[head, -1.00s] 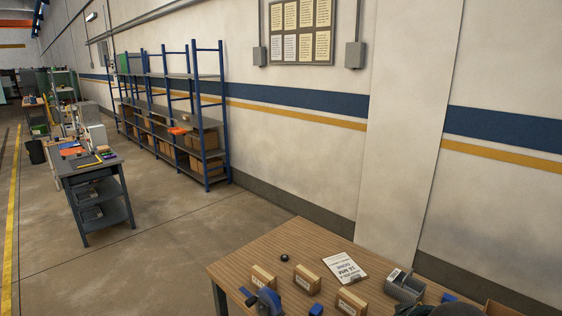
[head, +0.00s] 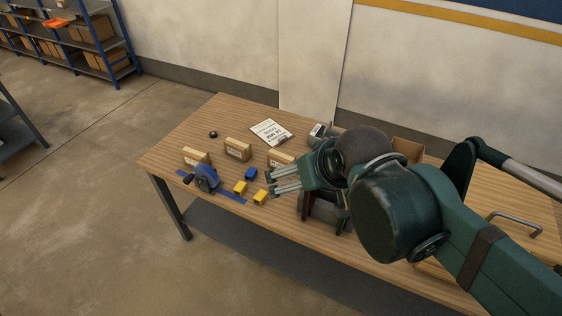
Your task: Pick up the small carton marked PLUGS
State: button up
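Three small tan cartons with white labels stand on the wooden workbench (head: 215,120): a left carton (head: 197,157), a middle carton (head: 238,149) and a right carton (head: 281,157). The lettering is too small to read, so I cannot tell which is marked PLUGS. My gripper (head: 270,182) reaches in from the right and points left, with its fingers apart and nothing seen between them. In the picture it is just below the right carton, whose right end is partly hidden by the gripper. The left and middle cartons are farther left, clear of it.
Two yellow blocks (head: 240,187) and a blue block (head: 251,173) lie near the front edge. A printed sheet (head: 271,132) and a black ring (head: 213,134) lie behind. An open box (head: 408,149) is behind my arm.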

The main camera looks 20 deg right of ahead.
jog(key=shift+c, duration=0.7)
jog(key=shift+c, duration=0.9)
jog(key=shift+w, duration=0.1)
jog(key=m+g+h+b, duration=0.2)
jog(key=m+g+b, duration=0.1)
jog(key=m+b, duration=0.3)
send_over(280, 156)
jog(key=s+a, duration=0.2)
jog(key=s, duration=0.7)
notch_tip(280, 156, down, 16)
jog(key=m, duration=0.1)
jog(key=w+f+m, duration=0.1)
jog(key=w+f, duration=0.1)
jog(key=f, duration=0.2)
jog(key=w+f, duration=0.3)
jog(key=f, duration=0.1)
jog(key=w+f+m+g+h, duration=0.1)
jog(key=w+f, duration=0.1)
jog(key=f, duration=0.1)
jog(key=shift+w+d+f+m+b, duration=0.15)
jog(key=shift+d+f+m+b, duration=0.15)
jog(key=shift+d+f, duration=0.1)
jog(key=shift+w+f, duration=0.2)
jog(key=shift+f, duration=0.2)
